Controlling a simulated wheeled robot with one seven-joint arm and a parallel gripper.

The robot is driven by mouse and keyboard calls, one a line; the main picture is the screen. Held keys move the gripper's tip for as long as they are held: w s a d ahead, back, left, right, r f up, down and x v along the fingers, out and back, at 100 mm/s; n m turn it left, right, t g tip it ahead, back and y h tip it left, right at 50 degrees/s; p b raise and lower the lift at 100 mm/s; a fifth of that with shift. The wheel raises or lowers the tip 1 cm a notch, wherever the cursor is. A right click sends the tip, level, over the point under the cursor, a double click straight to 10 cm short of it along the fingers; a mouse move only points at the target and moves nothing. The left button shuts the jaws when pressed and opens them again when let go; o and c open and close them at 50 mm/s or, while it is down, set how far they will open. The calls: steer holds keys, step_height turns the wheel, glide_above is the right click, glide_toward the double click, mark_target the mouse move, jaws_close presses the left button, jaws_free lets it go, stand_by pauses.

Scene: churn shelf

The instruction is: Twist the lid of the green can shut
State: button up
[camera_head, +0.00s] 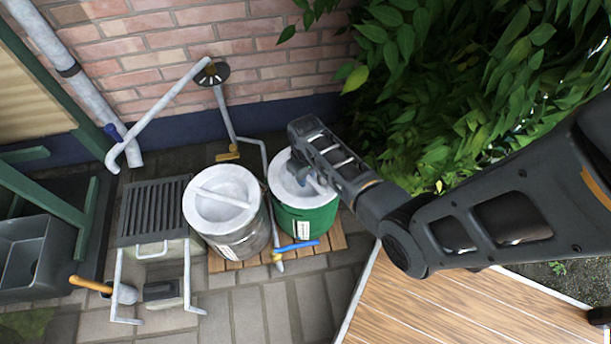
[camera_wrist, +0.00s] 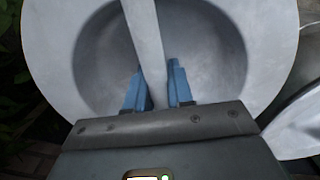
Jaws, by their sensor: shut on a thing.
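The green can (camera_head: 304,220) stands upright on a wooden slat base against the wall, with a pale grey lid (camera_head: 284,184) on top. My arm reaches in from the right and my gripper (camera_head: 308,181) is over this lid. In the wrist view, the lid (camera_wrist: 215,45) fills most of the picture, with a recessed middle and a raised bar handle (camera_wrist: 146,40) across it. My gripper's blue fingers (camera_wrist: 158,86) are on either side of the bar and shut on it. Part of the lid is hidden behind my gripper in the head view.
A grey metal can (camera_head: 240,240) with a similar lid stands close to the left of the green can. A blue-handled tool (camera_head: 298,246) lies in front. A slatted grate (camera_head: 152,210) stands further left. Leafy bushes (camera_head: 400,110) crowd the right, above a wooden deck (camera_head: 430,310).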

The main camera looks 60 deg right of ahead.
jaws_close()
stand_by(0.8)
steer(key=shift+n, duration=0.3)
steer(key=shift+r+n+p, duration=0.1)
steer(key=shift+n+p, duration=0.6)
steer(key=shift+n, duration=0.4)
steer(key=shift+r+n+p, duration=0.1)
steer(key=shift+n+p, duration=0.25)
steer(key=shift+n, duration=1.05)
steer(key=shift+n+p, duration=0.3)
steer(key=shift+n, duration=0.1)
